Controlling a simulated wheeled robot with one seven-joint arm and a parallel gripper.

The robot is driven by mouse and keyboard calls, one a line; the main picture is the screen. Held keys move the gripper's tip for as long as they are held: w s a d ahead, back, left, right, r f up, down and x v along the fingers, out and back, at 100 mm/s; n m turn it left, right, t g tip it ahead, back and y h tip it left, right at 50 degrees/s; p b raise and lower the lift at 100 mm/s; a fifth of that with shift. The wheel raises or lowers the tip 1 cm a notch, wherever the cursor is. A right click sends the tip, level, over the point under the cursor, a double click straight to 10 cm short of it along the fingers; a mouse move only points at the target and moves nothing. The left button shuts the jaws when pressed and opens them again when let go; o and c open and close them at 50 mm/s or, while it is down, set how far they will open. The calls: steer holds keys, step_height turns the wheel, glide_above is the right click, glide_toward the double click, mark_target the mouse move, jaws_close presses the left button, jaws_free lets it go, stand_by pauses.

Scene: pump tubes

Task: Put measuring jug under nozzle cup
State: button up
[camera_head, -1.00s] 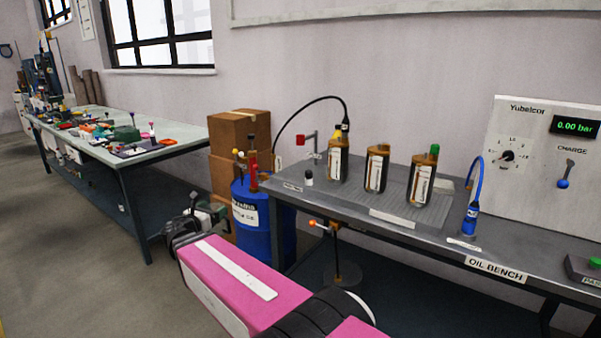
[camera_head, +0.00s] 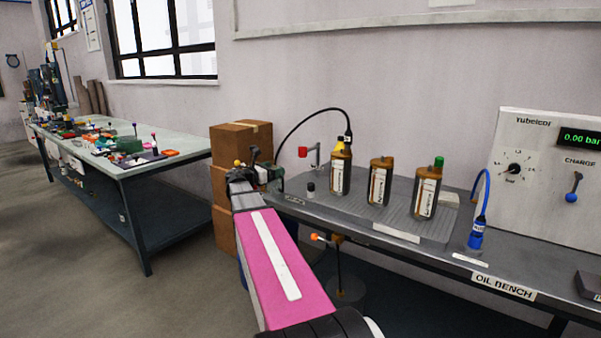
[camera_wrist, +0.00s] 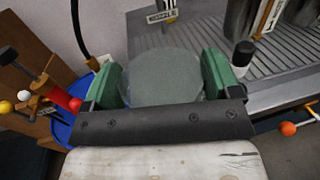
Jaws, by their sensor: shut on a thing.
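My gripper (camera_wrist: 165,90) has green fingers and is shut on a round, greyish, see-through thing, which I take to be the measuring jug (camera_wrist: 165,78). Its disc-like face fills the space between the fingers; its sides are mostly hidden. In the head view my gripper (camera_head: 264,178) is over the left end of the oil bench (camera_head: 350,222), and the jug cannot be made out there. A small red cup-like piece (camera_head: 303,152) on a bracket stands at the bench's back left, right of my gripper. I cannot tell whether it is the nozzle cup.
Three brown bottles (camera_head: 341,168) stand on the ribbed tray right of my gripper. A small black-capped container (camera_wrist: 242,58) is nearer. A pump with a red part (camera_wrist: 67,101) and a blue drum (camera_wrist: 62,132) are at left. An orange knob (camera_head: 315,237) sits below the bench edge.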

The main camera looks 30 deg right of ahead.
steer(key=w+d, duration=0.3)
steer(key=d, duration=1.1)
steer(key=shift+d+f, duration=0.2)
steer(key=shift+f, duration=0.1)
steer(key=shift+f, duration=0.2)
steer(key=o, duration=1)
steer(key=shift+r, duration=0.1)
